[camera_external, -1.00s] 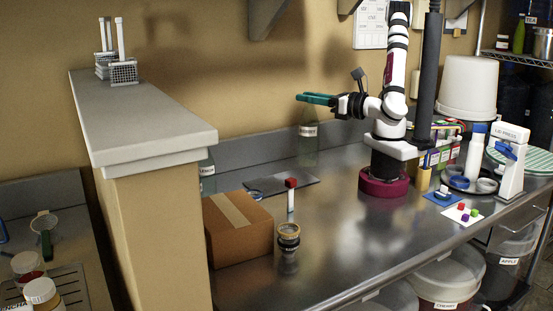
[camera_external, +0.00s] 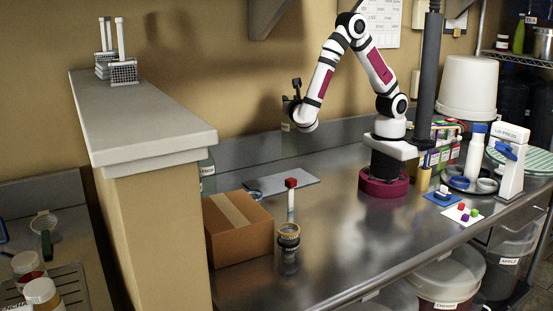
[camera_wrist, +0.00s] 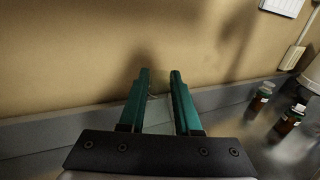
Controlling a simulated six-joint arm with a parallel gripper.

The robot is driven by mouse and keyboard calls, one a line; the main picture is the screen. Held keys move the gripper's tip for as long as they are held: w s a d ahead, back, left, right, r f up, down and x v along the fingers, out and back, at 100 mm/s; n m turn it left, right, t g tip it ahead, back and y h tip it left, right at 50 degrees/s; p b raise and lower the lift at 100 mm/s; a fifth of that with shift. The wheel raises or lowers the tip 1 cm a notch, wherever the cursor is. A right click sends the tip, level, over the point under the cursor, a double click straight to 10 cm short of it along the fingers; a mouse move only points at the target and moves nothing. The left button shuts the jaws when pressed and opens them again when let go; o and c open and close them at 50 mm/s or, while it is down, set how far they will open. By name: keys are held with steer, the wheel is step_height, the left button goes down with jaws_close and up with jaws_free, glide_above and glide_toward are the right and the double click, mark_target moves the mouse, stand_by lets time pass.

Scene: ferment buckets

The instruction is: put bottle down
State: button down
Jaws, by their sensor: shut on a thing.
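A clear greenish bottle (camera_external: 290,145) with a pale label shows in the external view at the back wall, partly hidden behind my wrist. My gripper (camera_external: 294,100) is at the bottle's upper part, with its fingers pointing away from the camera and hidden there. The wrist view shows the two green fingers (camera_wrist: 160,80) nearly parallel, with a narrow gap and a faint, see-through shape between them. The gripper is shut on the bottle. I cannot tell whether the bottle's base touches the counter.
Another bottle (camera_external: 207,178) is by the ledge (camera_external: 140,110). Small brown bottles (camera_wrist: 291,118) show right. The middle counter is clear.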

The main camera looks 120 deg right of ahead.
mark_target(292, 128)
step_height(292, 128, down, 8)
steer(key=shift+f, duration=0.35)
steer(key=c, duration=0.6)
jaws_free()
